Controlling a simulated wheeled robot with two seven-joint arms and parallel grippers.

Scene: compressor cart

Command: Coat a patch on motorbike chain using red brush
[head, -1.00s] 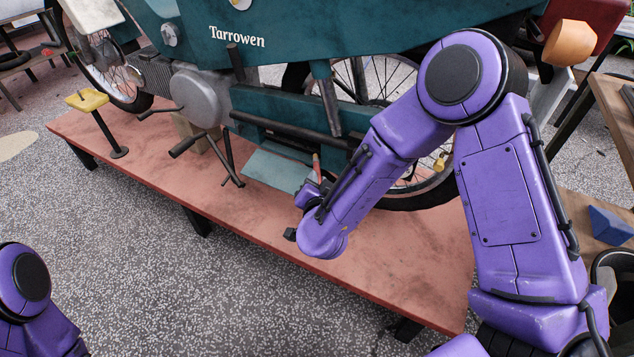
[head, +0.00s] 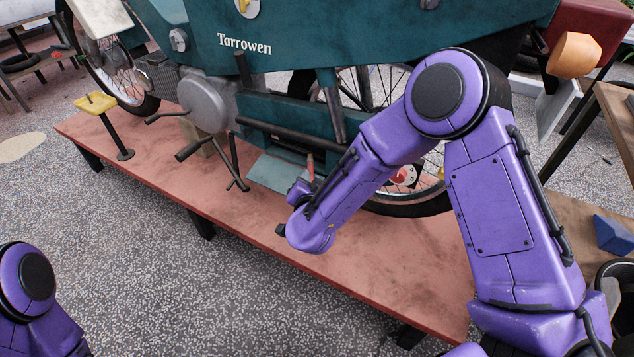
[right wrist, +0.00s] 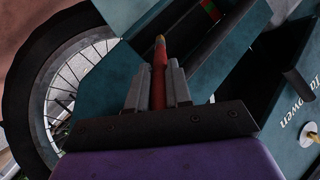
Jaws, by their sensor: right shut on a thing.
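My right gripper (right wrist: 157,88) is shut on the red brush (right wrist: 158,72), whose pale yellowish tip points away from the gripper in the right wrist view. In the head view the brush (head: 310,166) shows as a small red upright piece beside the bike's lower side, and my forearm partly hides the gripper there. The teal motorbike (head: 390,32), marked "Tarrowen", stands on a reddish platform. I cannot clearly make out its chain; a long dark bar (head: 292,135) runs along the teal lower frame near the brush. Brush and bike look apart, though contact is unclear. My left gripper is out of view.
The reddish platform (head: 380,283) has bare room at its front edge. A pedal lever (head: 190,149) sticks out left of the brush. The rear wheel (right wrist: 62,95) is close to my right gripper. A yellow-topped stand (head: 95,103) is at the left, and a wooden table (head: 615,115) at the right.

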